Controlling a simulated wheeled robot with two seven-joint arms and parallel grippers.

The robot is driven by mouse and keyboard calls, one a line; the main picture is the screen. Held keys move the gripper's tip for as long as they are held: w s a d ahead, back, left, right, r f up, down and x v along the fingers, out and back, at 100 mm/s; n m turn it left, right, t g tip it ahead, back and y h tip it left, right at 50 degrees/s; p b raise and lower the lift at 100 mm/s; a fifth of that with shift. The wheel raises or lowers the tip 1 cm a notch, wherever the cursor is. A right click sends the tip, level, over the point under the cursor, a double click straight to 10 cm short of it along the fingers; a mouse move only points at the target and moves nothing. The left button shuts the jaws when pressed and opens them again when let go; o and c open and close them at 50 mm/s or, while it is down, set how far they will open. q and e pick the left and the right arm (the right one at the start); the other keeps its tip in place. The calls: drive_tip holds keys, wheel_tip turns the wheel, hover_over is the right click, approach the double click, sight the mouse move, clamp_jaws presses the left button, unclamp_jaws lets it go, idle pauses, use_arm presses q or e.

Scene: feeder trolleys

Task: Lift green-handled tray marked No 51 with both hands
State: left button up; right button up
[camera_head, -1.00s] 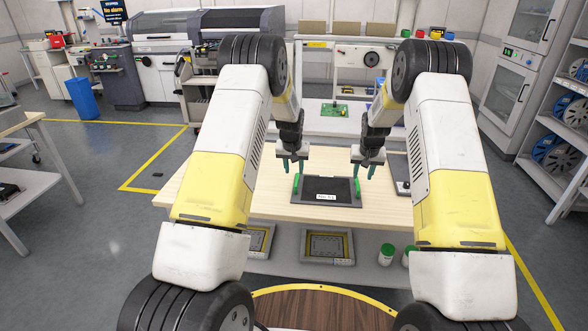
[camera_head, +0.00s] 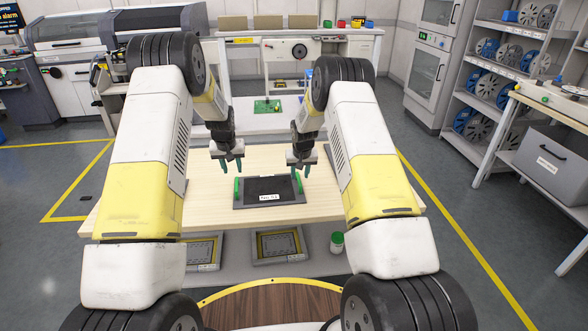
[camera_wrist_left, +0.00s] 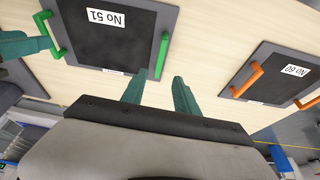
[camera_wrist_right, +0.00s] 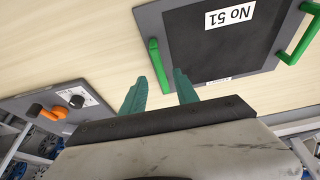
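The dark tray marked No 51 (camera_head: 284,201) lies flat on the wooden table. It has a green left handle (camera_head: 237,188) and a green right handle (camera_head: 299,184). My left gripper (camera_head: 231,169) is open and empty, above the left handle; in the left wrist view its teal fingers (camera_wrist_left: 160,80) are apart near that handle (camera_wrist_left: 162,55). My right gripper (camera_head: 299,173) is open and empty, above the right handle; in the right wrist view its fingers (camera_wrist_right: 159,80) are apart near that handle (camera_wrist_right: 158,65). Neither visibly touches the tray (camera_wrist_right: 230,75).
A tray marked No 60 with orange handles (camera_wrist_left: 282,75) lies beside it, hidden in the head view. A panel with an orange handle and knobs (camera_wrist_right: 50,110) is on the other side. Trays (camera_head: 278,245) and a green-lidded jar (camera_head: 337,242) stand on the lower shelf.

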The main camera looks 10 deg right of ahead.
sight(236, 183)
drive_tip(key=shift+r, duration=0.1)
use_arm(q)
drive_tip(key=shift+x, duration=3.25)
use_arm(e)
drive_tip(key=shift+x, duration=1.75)
use_arm(q)
drive_tip(key=shift+f, duration=0.15)
drive_tip(key=shift+x, duration=1.6)
